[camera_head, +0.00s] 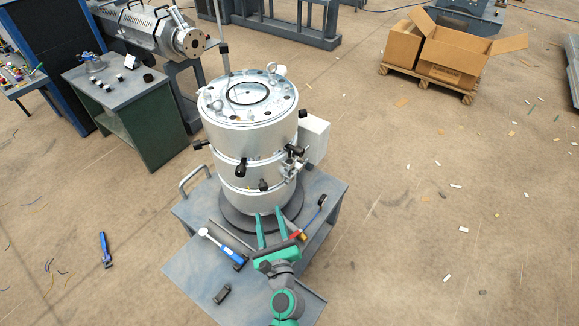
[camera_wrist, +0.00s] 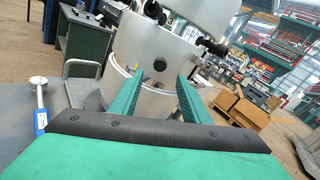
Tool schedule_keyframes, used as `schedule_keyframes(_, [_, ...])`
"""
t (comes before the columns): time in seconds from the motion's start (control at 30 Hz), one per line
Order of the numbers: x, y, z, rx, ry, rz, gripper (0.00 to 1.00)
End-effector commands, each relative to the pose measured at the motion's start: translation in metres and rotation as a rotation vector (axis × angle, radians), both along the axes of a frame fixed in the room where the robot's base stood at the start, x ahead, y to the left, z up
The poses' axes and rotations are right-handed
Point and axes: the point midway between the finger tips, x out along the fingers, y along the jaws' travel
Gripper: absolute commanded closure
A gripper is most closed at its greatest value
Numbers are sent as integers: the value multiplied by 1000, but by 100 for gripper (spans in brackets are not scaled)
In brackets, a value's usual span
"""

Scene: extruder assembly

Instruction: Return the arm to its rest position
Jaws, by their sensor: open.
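My gripper (camera_head: 270,230) is green, with two long fingers spread apart and nothing between them. It is low at the near side of a tall silver cylindrical assembly (camera_head: 235,155), above the grey cart. In the wrist view, my gripper (camera_wrist: 155,95) points at the cylinder's lower section (camera_wrist: 152,100), with open fingers in front of it. I cannot tell whether the fingertips touch the cylinder. The cylinder stands upright on a dark round base (camera_head: 233,216). Its top plate has a ring and eye bolts. My green and grey arm comes up from the bottom of the head view.
The grey cart (camera_head: 195,283) carries a white-headed, blue-handled tool (camera_head: 222,247), a small black block (camera_head: 222,294) and a blue-and-black tool (camera_head: 316,212). A green side table (camera_head: 130,100) stands back left. Cardboard boxes (camera_head: 450,60) sit on a pallet back right. Floor at right is mostly free, with scattered scraps.

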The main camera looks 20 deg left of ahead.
Motion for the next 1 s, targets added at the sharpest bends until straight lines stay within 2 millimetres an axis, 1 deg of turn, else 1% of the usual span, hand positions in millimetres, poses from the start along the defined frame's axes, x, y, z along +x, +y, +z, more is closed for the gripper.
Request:
schedule_keyframes(0.2, [-3,-3,-3,-20,-6,-8,57])
schedule_keyframes(0.27, [-9,-9,-8,-62,-18,-25,57])
schedule_keyframes(0.37, [-26,-28,-22,-202,-60,-74,57])
schedule_keyframes(0.4, [-36,-39,-29,-280,-83,-98,57])
schedule_keyframes(0.53, [-74,-78,-47,-588,-165,-169,57])
schedule_keyframes(0.67, [-113,-116,-55,-913,-243,-210,57])
schedule_keyframes(0.83, [-167,-160,-52,-1348,-341,-208,57])
schedule_keyframes(1.0, [-218,-195,-36,-1788,-448,-145,57])
